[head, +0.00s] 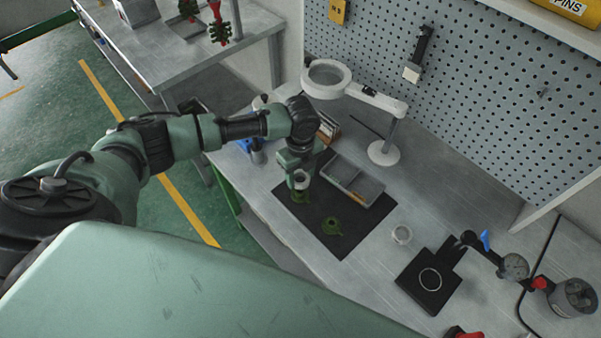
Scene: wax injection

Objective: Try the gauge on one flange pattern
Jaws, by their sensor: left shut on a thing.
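My left gripper (300,178) points down over the left part of a black mat (311,219). It is shut on a small pale ring-shaped piece, which looks like the gauge (303,183). A green flange pattern (299,196) shows directly below this piece; I cannot tell whether they touch. A second green flange pattern (331,226) lies flat on the mat, to the right and nearer. My right gripper is out of view.
A grey divided tray (366,191) sits at the mat's back edge. Behind it stands a magnifier lamp (384,152). At right are a black plate with a ring mark (413,283) and a jointed stand (484,250). A pegboard (450,100) closes the back.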

